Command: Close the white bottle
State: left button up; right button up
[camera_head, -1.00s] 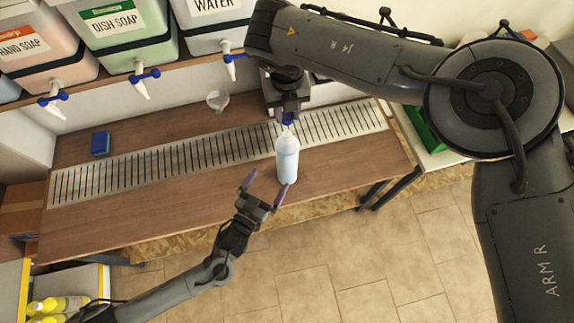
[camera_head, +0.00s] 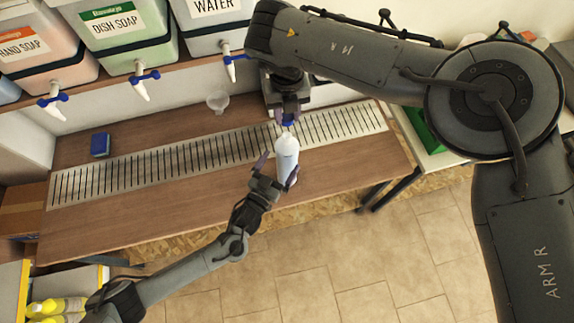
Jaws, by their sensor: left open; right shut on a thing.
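The white bottle (camera_head: 287,152) stands upright on the wooden counter, at the front edge of the slotted metal strip. My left gripper (camera_head: 278,169) is open, with one finger to the left of the bottle's body and the other at its lower right. I cannot tell if the fingers touch it. My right gripper (camera_head: 289,117) is directly above the bottle, pointing down, shut on a small blue piece (camera_head: 289,124) that looks like a cap. The bottle's neck is just beneath it; whether the two touch is too small to tell.
The slotted strip (camera_head: 150,168) runs along the wooden counter (camera_head: 190,212). A blue sponge (camera_head: 100,145) lies at left, a clear cup (camera_head: 217,101) behind. A green box (camera_head: 425,128) is at right.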

aim_at(287, 153)
pick_arm(q)
jog(key=shift+x, duration=2.5)
jog(key=shift+c, duration=0.2)
jog(key=c, duration=1.3)
jog(key=shift+c, duration=0.2)
pick_arm(e)
jog(key=shift+f, duration=2.4)
jog(key=shift+f, duration=0.15)
jog(key=shift+f, duration=0.75)
jog(key=shift+f, duration=0.5)
